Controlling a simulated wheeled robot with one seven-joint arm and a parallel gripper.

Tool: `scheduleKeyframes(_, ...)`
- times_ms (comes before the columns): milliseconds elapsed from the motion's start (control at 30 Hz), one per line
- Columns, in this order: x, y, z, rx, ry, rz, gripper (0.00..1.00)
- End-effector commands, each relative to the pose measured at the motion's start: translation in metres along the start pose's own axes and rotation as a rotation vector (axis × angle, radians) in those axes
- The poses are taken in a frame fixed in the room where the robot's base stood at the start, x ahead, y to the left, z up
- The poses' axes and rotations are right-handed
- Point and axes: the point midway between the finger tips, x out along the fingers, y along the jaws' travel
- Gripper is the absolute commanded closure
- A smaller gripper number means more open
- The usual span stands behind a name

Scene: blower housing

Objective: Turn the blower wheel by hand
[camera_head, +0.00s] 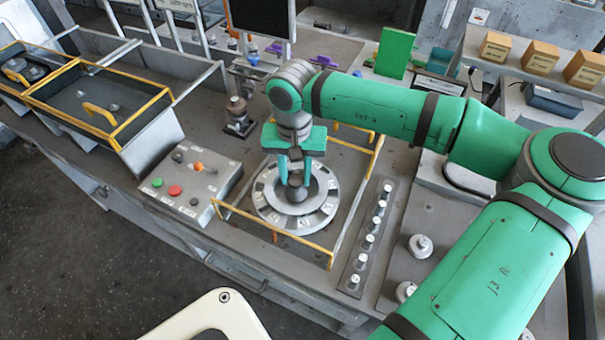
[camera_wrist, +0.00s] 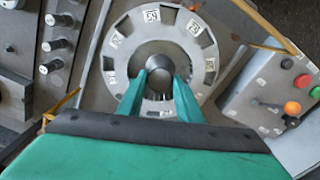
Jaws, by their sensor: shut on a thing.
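The blower wheel (camera_head: 268,215) is a flat grey ring with dark slots and white marked labels, lying level on the bench inside a yellow rail frame. It also shows in the wrist view (camera_wrist: 208,69), with a round dark hub knob (camera_wrist: 160,62) at its middle. My gripper (camera_head: 296,180) points down over the wheel's centre. Its two teal fingers are shut on the hub knob, one on each side, as the wrist view (camera_wrist: 160,75) shows. The fingers hide part of the hub and the wheel's near side in the wrist view.
A control box (camera_head: 187,180) with green, red and orange buttons stands left of the wheel. Yellow rails (camera_head: 275,229) edge the wheel's bay. A strip of several knobs (camera_head: 370,240) lies to the right. A dark post-like fitting (camera_head: 238,117) stands behind left.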

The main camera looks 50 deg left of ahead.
Motion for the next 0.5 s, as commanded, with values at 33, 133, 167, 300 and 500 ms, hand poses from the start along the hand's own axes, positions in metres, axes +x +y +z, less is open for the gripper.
scheduleKeyframes(33, -0.0007, -0.0008, -0.0009, 0.000, 0.003, -0.003, 1.00)
scheduleKeyframes(133, -0.0008, -0.0006, -0.0009, 0.001, 0.003, -0.003, 1.00)
scheduleKeyframes(167, -0.0008, -0.0006, -0.0009, 0.001, 0.003, -0.003, 1.00)
scheduleKeyframes(300, -0.0007, -0.0009, -0.0008, 0.001, 0.003, -0.002, 0.49)
scheduleKeyframes(500, -0.0004, -0.0005, -0.0004, 0.001, 0.002, -0.002, 0.49)
